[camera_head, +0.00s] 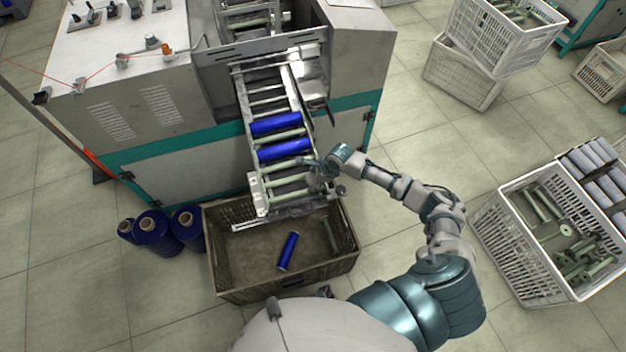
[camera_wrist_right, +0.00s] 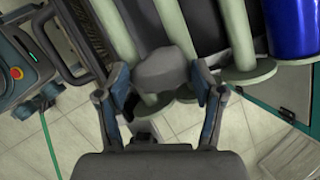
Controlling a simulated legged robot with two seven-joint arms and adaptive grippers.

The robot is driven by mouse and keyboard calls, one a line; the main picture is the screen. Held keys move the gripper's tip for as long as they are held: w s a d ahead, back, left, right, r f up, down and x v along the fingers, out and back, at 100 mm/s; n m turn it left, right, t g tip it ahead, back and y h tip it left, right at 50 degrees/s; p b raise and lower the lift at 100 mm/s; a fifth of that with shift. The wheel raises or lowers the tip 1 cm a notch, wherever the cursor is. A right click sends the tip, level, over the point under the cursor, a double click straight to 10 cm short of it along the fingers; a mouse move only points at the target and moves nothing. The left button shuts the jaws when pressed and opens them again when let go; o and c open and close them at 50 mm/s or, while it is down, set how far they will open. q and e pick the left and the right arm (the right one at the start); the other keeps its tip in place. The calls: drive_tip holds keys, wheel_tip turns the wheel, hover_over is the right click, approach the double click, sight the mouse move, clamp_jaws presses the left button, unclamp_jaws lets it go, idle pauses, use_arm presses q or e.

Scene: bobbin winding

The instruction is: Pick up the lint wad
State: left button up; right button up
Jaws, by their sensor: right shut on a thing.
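The lint wad (camera_wrist_right: 163,68) is a grey, rounded lump in the right wrist view. It sits between the two fingertips of my right gripper (camera_wrist_right: 161,78), which is shut on it. Pale green bobbin tubes lie just behind the wad in that view. In the head view, my right gripper (camera_head: 314,173) is at the right side of the sloping bobbin rack (camera_head: 262,190), near its lower end. The wad is hard to make out there. My left gripper is not in view.
Blue bobbins (camera_head: 276,124) lie across the rack. A brown crate (camera_head: 228,278) stands below it with a blue bobbin (camera_head: 288,251) inside. Blue thread cones (camera_head: 153,229) stand left of the crate. A white crate (camera_head: 508,237) of empty bobbins is at right. Floor between is clear.

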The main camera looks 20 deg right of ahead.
sight(308, 181)
drive_tip(key=shift+r, duration=0.5)
drive_tip(key=shift+s+a+r+p, duration=0.15)
drive_tip(key=shift+s+r+p, duration=0.1)
drive_tip(key=shift+r, duration=0.4)
drive_tip(key=shift+s+a+r+p, duration=0.15)
drive_tip(key=shift+s+r+p, duration=0.1)
drive_tip(key=shift+r, duration=0.35)
use_arm(q)
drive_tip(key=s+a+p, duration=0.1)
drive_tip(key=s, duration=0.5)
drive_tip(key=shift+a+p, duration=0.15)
drive_tip(key=shift+p, duration=0.2)
use_arm(e)
drive_tip(key=s+a+r, duration=0.1)
drive_tip(key=s+a, duration=0.6)
drive_tip(key=s, duration=0.6)
drive_tip(key=shift+a+r, duration=0.15)
drive_tip(key=shift+r, duration=0.05)
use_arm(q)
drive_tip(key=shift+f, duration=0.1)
